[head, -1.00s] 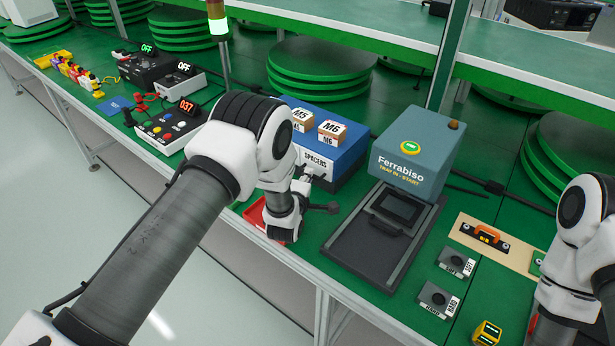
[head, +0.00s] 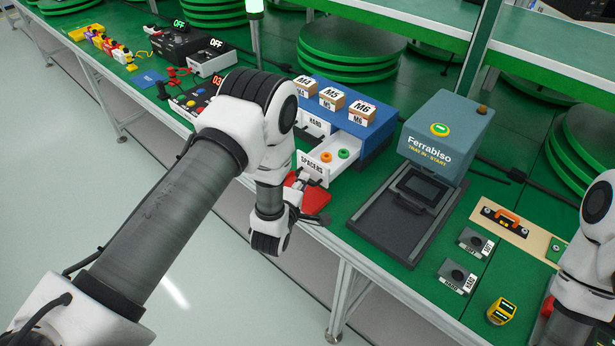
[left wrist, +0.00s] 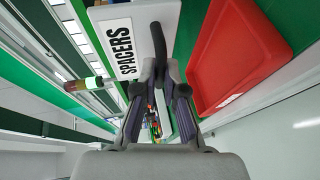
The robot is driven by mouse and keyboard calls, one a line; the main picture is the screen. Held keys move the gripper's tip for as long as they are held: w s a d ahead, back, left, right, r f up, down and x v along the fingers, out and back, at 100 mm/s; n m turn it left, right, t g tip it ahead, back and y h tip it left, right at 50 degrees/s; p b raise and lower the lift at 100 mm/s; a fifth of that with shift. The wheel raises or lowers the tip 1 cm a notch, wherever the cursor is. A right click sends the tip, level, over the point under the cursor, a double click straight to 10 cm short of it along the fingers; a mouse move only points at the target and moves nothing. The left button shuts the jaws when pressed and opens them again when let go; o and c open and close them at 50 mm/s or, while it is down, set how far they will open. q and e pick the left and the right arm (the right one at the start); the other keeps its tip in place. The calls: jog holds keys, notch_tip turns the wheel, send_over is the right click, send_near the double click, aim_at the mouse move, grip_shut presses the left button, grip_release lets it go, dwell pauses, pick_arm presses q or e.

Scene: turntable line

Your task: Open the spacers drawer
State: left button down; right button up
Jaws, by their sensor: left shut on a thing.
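The spacers drawer (head: 336,166) is pulled out of the blue cabinet (head: 378,136). An orange spacer (head: 326,157) and a green spacer (head: 344,154) show inside it. My left gripper (head: 297,187) is at the drawer's front, partly hidden by my wrist in the head view. In the left wrist view, my left gripper (left wrist: 158,88) is shut on the dark drawer handle (left wrist: 158,45), beside the SPACERS label (left wrist: 125,48). My right arm is at the right edge of the head view, and its gripper cannot be made out.
A red tray (head: 317,201) lies just below the open drawer, close to my left gripper. The Ferrabiso machine (head: 445,138) with its dark plate stands right of the cabinet. Boxes labelled M5 (head: 331,98) and M6 (head: 361,112) sit on the cabinet top.

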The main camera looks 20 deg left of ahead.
pick_arm(q)
jog(key=shift+w+f, duration=0.1)
jog(key=shift+w, duration=0.05)
jog(key=c, duration=1.2)
grip_release()
jog(key=shift+c, duration=0.2)
jog(key=v, duration=1.2)
